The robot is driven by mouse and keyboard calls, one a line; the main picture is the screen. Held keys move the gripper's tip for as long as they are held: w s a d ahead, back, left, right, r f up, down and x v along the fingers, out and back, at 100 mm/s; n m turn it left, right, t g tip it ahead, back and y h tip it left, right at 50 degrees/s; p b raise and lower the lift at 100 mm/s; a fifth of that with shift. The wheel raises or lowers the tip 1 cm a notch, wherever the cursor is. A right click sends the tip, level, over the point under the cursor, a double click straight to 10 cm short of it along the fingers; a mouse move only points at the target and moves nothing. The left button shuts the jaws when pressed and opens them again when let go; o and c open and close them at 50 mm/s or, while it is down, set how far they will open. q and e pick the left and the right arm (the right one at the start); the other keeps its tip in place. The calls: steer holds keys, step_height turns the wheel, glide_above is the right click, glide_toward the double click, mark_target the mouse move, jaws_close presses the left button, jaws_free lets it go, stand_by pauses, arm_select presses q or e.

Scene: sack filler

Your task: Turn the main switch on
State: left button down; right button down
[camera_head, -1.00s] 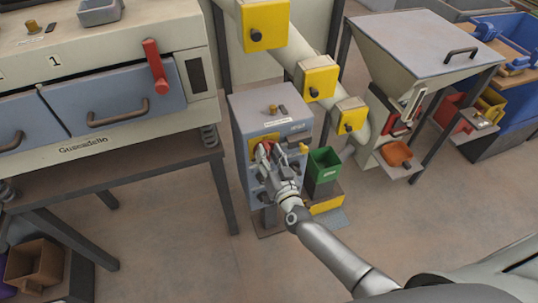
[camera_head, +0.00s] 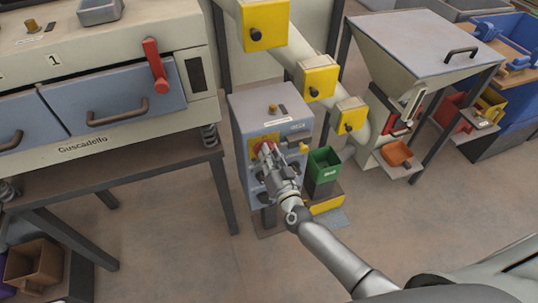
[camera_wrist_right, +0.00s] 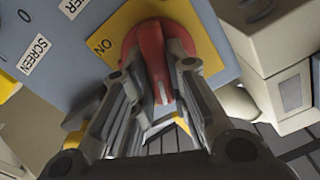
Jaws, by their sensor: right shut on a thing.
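The main switch is a red rotary handle (camera_wrist_right: 150,55) on a yellow plate (camera_wrist_right: 203,32) on the front of a grey-blue control cabinet (camera_head: 257,107). The word ON shows on the plate to the left of the handle in the wrist view. My right gripper (camera_head: 267,152) is at the upper front of the cabinet. Its fingers (camera_wrist_right: 160,80) are shut on the red handle, one on each side of it. The fingers hide part of the plate, and I cannot tell the switch's exact position. My left gripper is not in view.
A green bin (camera_head: 324,172) stands close right of the cabinet above a yellow box (camera_head: 326,204). A pale pipe with yellow boxes (camera_head: 319,80) runs behind. The large sifting machine (camera_head: 120,90) stands left, a hopper (camera_head: 425,45) right. Floor (camera_head: 170,250) in front is open.

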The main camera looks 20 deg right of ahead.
steer(key=shift+d+f+m+b, duration=0.15)
steer(key=shift+m+b, duration=0.9)
steer(key=shift+m, duration=2.15)
steer(key=shift+d+f+m+b, duration=0.2)
steer(key=shift+m+b, duration=0.8)
steer(key=shift+m, duration=2.2)
steer(key=shift+a, duration=0.15)
steer(key=c, duration=1.4)
jaws_free()
steer(key=s, duration=1.2)
steer(key=shift+d, duration=0.2)
